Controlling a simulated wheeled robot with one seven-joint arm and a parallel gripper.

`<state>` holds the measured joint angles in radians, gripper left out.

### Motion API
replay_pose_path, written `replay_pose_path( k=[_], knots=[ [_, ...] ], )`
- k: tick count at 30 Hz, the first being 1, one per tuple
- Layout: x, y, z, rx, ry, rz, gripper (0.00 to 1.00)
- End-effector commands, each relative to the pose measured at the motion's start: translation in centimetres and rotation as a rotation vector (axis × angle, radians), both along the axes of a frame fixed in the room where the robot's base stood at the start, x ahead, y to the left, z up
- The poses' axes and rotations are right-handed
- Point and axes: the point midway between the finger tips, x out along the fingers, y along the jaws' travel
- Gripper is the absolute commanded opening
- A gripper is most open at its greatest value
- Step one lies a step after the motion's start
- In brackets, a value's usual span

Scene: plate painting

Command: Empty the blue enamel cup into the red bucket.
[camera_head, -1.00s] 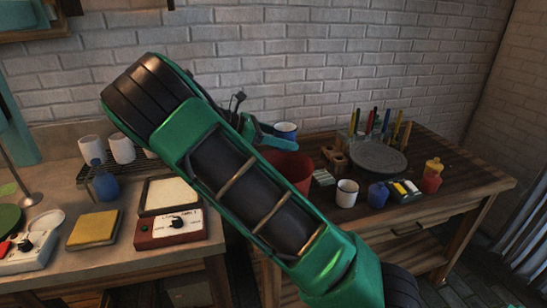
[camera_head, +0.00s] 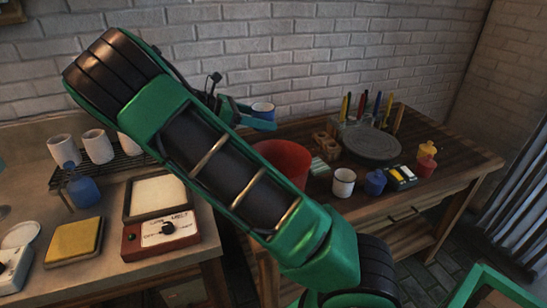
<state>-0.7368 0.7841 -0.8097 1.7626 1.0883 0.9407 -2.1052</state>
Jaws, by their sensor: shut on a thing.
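My arm hides part of the gripper. The red bucket (camera_head: 286,158) stands open on the wooden table, below and slightly right of the cup in the picture. My arm covers its lower left part. The contents of the cup and bucket cannot be made out.
On the wooden table (camera_head: 450,170) stand a white mug (camera_head: 343,182), a blue pot (camera_head: 375,182), a paint box (camera_head: 402,177), a grey disc (camera_head: 372,141) and upright tools. The left bench (camera_head: 100,262) holds white cups, a blue bottle (camera_head: 83,190) and a control box (camera_head: 160,236).

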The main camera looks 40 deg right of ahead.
Motion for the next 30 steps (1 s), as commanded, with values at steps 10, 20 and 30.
replay_pose_path(
  k=[10, 20, 30],
  knots=[
    [-0.9, 0.4, 0.6, -0.04, -0.122, 0.002, 0.27],
    [-2.2, 0.9, 0.0, -0.112, -0.321, 0.003, 0.27],
    [-3.8, 1.7, 0.4, -0.186, -0.527, 0.006, 0.27]
  ],
)
